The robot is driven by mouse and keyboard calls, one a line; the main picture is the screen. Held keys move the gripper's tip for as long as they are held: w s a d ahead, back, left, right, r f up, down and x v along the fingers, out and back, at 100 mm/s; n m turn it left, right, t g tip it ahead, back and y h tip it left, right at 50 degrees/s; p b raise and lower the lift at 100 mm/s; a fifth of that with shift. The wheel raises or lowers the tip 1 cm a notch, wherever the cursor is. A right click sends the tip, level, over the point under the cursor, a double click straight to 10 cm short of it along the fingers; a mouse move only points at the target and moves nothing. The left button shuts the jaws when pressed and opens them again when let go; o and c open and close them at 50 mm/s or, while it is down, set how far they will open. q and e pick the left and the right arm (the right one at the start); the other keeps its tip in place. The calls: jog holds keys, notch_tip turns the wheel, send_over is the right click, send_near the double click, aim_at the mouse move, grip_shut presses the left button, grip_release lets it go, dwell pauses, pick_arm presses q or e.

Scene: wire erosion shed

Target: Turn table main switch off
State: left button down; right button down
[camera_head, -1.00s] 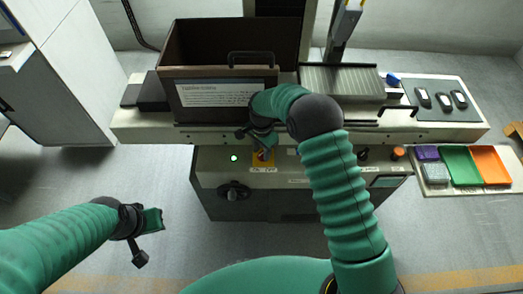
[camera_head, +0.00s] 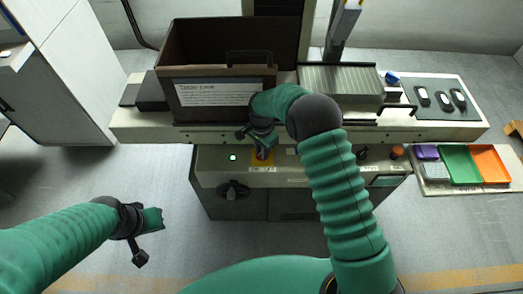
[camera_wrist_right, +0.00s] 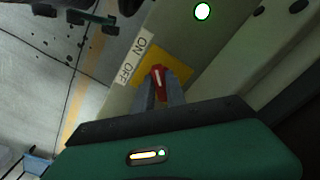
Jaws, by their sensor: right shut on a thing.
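The main switch is a red knob with a white line on a yellow plate (camera_head: 257,158) on the machine's front panel. In the right wrist view the red knob (camera_wrist_right: 158,79) sits between the fingertips, in front of the yellow plate (camera_wrist_right: 178,66). The ON OFF label (camera_wrist_right: 134,57) is beside the plate. My right gripper (camera_wrist_right: 159,88) is shut on the red knob; in the head view its arm hides part of the switch. A green lamp (camera_head: 233,157) is lit left of the switch. My left gripper (camera_head: 151,220) hangs apart over the floor; its finger gap is unclear.
A black rotary handle (camera_head: 233,190) is below the lamp. A dark open box (camera_head: 222,99) stands on the machine table above. An orange button (camera_head: 397,151) is at the panel's right. Coloured trays (camera_head: 456,164) stand at the right. Floor at the left is free.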

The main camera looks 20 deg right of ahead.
jog(key=shift+w+r, duration=0.1)
jog(key=shift+r, duration=0.05)
jog(key=n, duration=0.3)
jog(key=shift+n, duration=0.4)
jog(key=n+p, duration=0.1)
jog(key=n, duration=0.3)
jog(key=shift+d, duration=0.15)
jog(key=n, duration=0.4)
jog(key=shift+d+r+n, duration=0.1)
jog(key=shift+n, duration=0.3)
jog(key=shift+d+n, duration=0.1)
jog(key=shift+n, duration=1.7)
jog(key=shift+w, duration=0.1)
jog(key=c, duration=1.4)
grip_release()
jog(key=shift+c, duration=0.2)
jog(key=shift+o, duration=0.4)
jog(key=shift+s, duration=0.2)
